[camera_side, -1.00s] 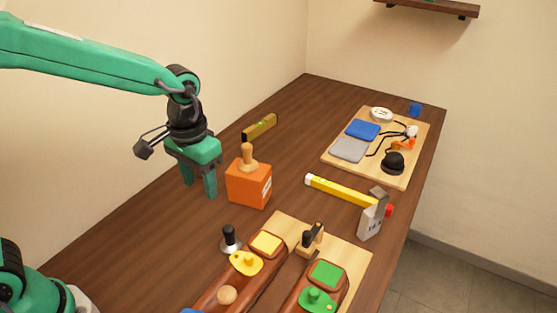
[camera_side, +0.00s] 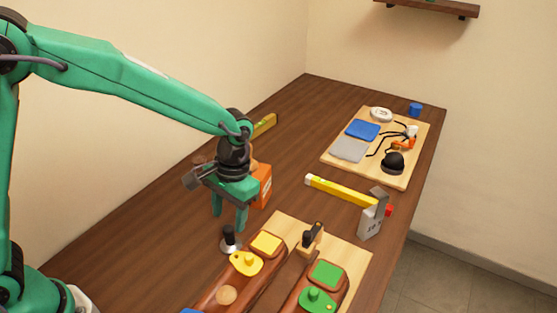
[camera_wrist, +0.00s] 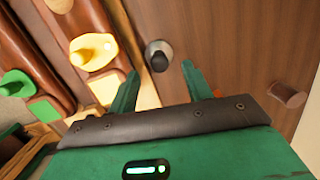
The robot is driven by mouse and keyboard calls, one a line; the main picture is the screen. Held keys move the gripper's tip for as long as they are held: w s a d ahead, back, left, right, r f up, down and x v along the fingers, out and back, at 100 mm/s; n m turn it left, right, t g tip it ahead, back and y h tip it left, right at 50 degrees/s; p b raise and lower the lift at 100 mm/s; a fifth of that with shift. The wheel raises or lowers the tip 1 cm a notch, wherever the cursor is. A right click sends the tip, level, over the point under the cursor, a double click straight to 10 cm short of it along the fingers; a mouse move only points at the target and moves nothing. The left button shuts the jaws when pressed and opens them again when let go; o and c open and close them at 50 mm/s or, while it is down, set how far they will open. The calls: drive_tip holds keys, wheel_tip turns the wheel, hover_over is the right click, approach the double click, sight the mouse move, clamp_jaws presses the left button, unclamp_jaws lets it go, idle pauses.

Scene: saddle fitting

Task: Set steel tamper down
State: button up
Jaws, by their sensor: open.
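The steel tamper (camera_side: 230,241) stands upright on the dark wooden table, with a black handle and a shiny round base. It sits just left of the light wooden board. My gripper (camera_side: 229,221) is open and points down just above the tamper, nearly over its handle. In the wrist view the tamper (camera_wrist: 158,56) shows just beyond and between the two green fingertips (camera_wrist: 160,70). Nothing is held between the fingers. I cannot tell whether a finger touches the handle.
An orange box (camera_side: 262,186) stands behind my gripper, partly hidden. Brown curved pieces with a yellow pad (camera_side: 267,243) and a green pad (camera_side: 327,274) lie close to the tamper's right. A yellow bar (camera_side: 340,190) and a loaded tray (camera_side: 336,167) lie farther right.

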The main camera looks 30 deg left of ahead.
sight(229, 227)
drive_tip(key=shift+s+f, duration=0.1)
drive_tip(key=shift+f, duration=0.35)
drive_tip(key=shift+f, duration=0.1)
drive_tip(key=shift+s+a+f, duration=0.1)
drive_tip(key=shift+s+f, duration=0.05)
drive_tip(key=shift+f, duration=1.1)
drive_tip(key=shift+s+f, duration=0.15)
drive_tip(key=shift+f, duration=1.1)
clamp_jaws()
drive_tip(key=shift+r, duration=0.1)
drive_tip(key=shift+r, duration=4.95)
